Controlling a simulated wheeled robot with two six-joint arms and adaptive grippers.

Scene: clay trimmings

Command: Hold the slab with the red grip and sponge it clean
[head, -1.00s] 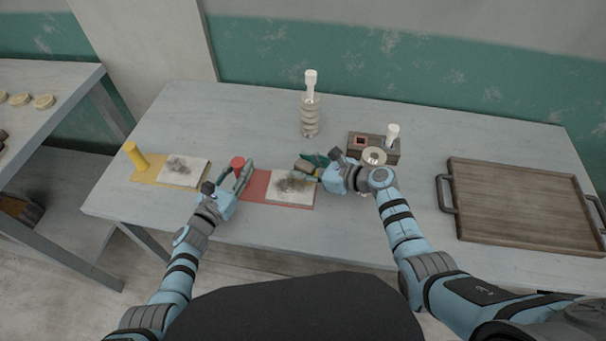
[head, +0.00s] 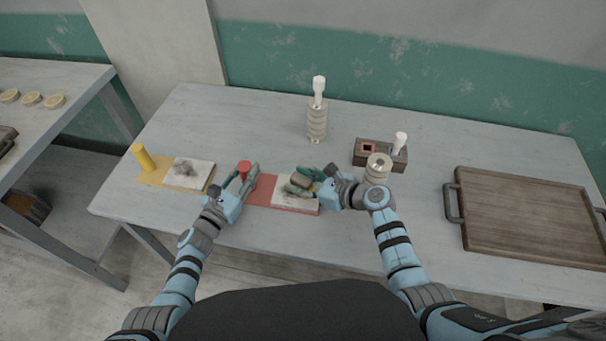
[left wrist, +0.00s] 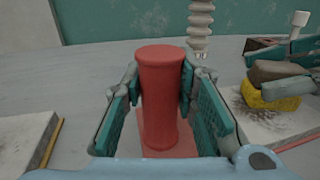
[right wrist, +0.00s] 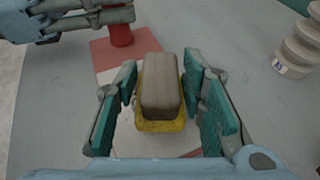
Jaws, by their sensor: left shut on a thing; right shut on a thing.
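The slab (head: 284,189) is pale with dark smudges and lies on a red board (head: 262,196). The red grip (left wrist: 162,100) stands upright on that board. My left gripper (head: 241,180) is shut around the red grip. My right gripper (head: 302,186) is shut on the sponge (right wrist: 159,86), which has a grey-brown top and a yellow underside. The sponge is over the slab; whether it touches the surface is hard to tell. The sponge and right gripper hide part of the slab.
A yellow board (head: 154,174) with a yellow grip (head: 143,157) and another smudged slab (head: 194,173) lies left. A wooden tray (head: 520,215) lies right.

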